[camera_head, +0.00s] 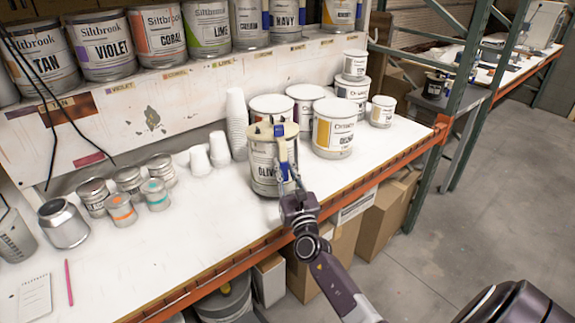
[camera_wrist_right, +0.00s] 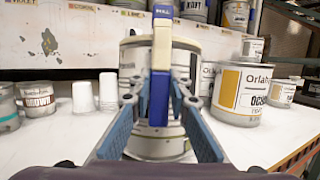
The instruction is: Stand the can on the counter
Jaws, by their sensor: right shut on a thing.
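The can marked OLIVE (camera_head: 263,163) stands upright at the counter's (camera_head: 225,222) front part; I cannot tell if its base touches the surface. A blue and cream upright handle piece (camera_head: 281,142) is at its near side. My right gripper (camera_head: 287,180) is shut on this handle piece. In the right wrist view, the blue fingers (camera_wrist_right: 158,98) close around the handle (camera_wrist_right: 160,75), with the can (camera_wrist_right: 190,135) directly behind it. The handle and fingers hide part of the label. My left gripper is not in view.
An ochre-labelled can (camera_head: 333,130) and other cans stand right of it. Stacked white cups (camera_head: 236,122) are behind left. Small tins (camera_head: 121,210), a silver tin (camera_head: 63,224) and a pink pencil (camera_head: 69,282) lie left. The orange front edge (camera_head: 215,275) is close. The counter's middle is clear.

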